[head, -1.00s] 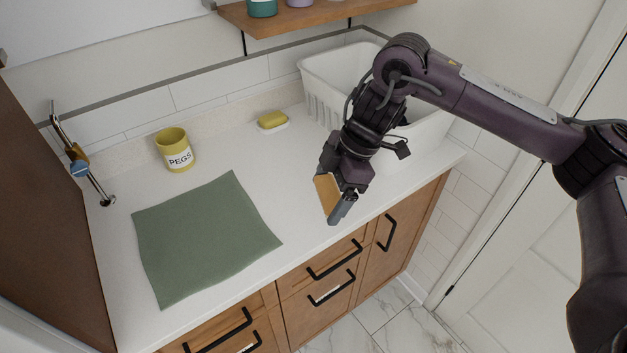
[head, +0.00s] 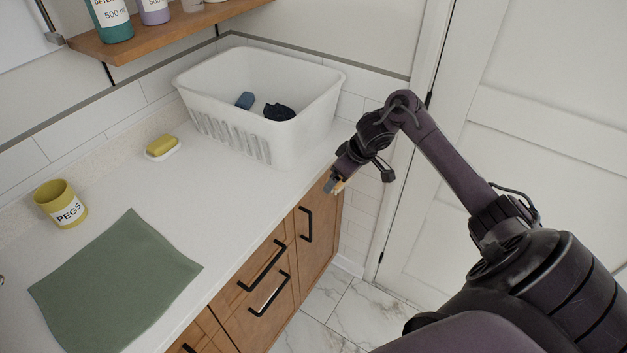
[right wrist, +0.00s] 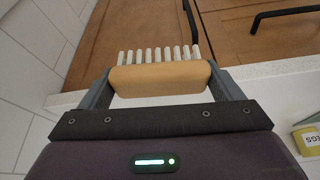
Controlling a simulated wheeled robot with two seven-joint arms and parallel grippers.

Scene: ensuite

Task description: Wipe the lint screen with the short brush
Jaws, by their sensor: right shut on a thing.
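The short brush (right wrist: 160,78) has a tan wooden back and a row of white bristles. In the right wrist view it sits crosswise between the two fingers of my right gripper (right wrist: 162,88), which is shut on it, bristles pointing away from the palm. In the head view my right gripper (head: 334,184) is small, by the counter's right front corner, with a bit of the tan brush (head: 340,186) showing. I cannot make out a lint screen in either view. My left gripper is not in view.
A white basket (head: 215,128) with dark blue items stands at the back right of the counter. A green cloth (head: 115,280), yellow pegs cup (head: 62,205) and yellow soap (head: 161,145) lie further left. A white door (head: 540,140) is on the right.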

